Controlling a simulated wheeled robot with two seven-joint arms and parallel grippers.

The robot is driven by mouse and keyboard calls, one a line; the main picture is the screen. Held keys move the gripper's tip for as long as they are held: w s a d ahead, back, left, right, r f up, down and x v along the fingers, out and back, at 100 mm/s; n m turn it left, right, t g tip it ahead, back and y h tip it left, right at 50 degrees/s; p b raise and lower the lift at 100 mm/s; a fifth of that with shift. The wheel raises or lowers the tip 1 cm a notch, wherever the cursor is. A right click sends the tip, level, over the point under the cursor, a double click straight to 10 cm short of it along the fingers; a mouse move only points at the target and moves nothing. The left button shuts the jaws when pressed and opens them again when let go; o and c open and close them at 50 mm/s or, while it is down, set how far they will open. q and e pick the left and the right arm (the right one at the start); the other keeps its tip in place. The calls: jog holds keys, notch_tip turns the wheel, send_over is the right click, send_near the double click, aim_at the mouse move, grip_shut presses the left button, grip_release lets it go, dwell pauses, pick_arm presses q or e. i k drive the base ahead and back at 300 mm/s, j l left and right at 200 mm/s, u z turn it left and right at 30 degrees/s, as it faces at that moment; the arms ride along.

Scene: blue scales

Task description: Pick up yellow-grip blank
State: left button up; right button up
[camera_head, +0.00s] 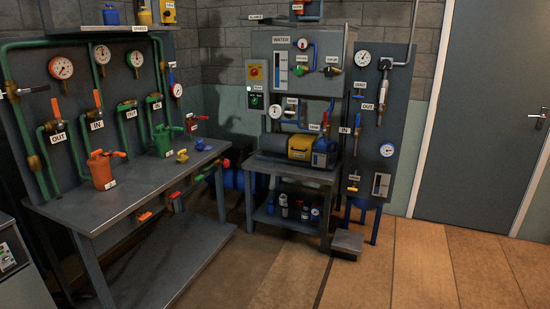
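No part labelled as a blank can be read in this view. A small yellow piece (182,156) lies on the left workbench (150,182), right of the green can; its shape is too small to make out, so I cannot tell whether it is the yellow-grip blank. A small blue piece (203,145) lies beyond it on the same bench. Another small yellow part (353,188) is low on the right-hand panel.
An orange can (102,172) and a green can (162,142) stand on the bench before a gauge panel. A smaller table (293,170) holds a yellow-and-grey machine (302,147). A low grey block (347,243) sits on the floor. Floor at right, before the door (480,120), is clear.

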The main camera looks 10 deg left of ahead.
aim_at(183, 159)
jog(key=i, duration=1.45)
jog(key=i+u, duration=0.2)
jog(key=i, duration=0.3)
jog(key=i+l+u, duration=0.2)
jog(key=i, duration=0.3)
jog(key=i+l+u, duration=0.2)
jog(key=i, duration=0.3)
jog(key=i+l+u, duration=0.2)
jog(key=i+l, duration=0.15)
jog(key=i, duration=0.15)
